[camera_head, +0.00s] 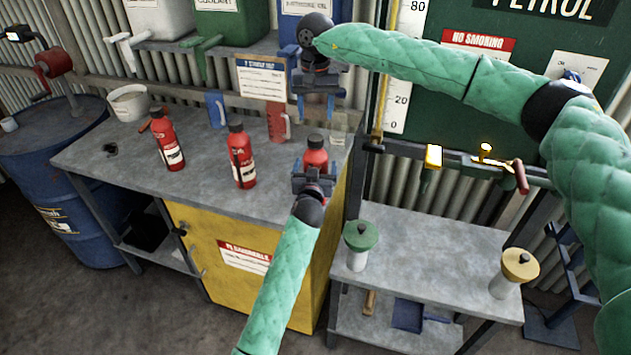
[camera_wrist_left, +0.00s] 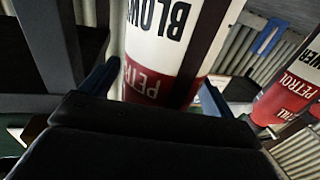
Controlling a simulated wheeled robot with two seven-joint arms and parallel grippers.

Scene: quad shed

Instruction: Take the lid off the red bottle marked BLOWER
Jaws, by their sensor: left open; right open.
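The red bottle marked BLOWER (camera_wrist_left: 150,45) stands between the fingers of my left gripper (camera_wrist_left: 160,90), its white-and-red label upside down in the left wrist view. In the head view that bottle (camera_head: 316,155) is upright at the bench's right end, with a dark top; its lower part is hidden behind my left gripper (camera_head: 313,182). The left gripper is open around it; I cannot tell whether a finger touches. My right gripper (camera_head: 318,105) is open and empty, above the bottle and apart from it, pointing down.
Other red bottles stand left on the grey bench (camera_head: 110,175): one in the middle (camera_head: 242,158), one further left (camera_head: 167,140). A red jug (camera_head: 278,122) and blue jug (camera_head: 216,110) are behind. A lower table (camera_head: 430,250) holds green-topped (camera_head: 360,240) and yellow-topped (camera_head: 515,268) containers.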

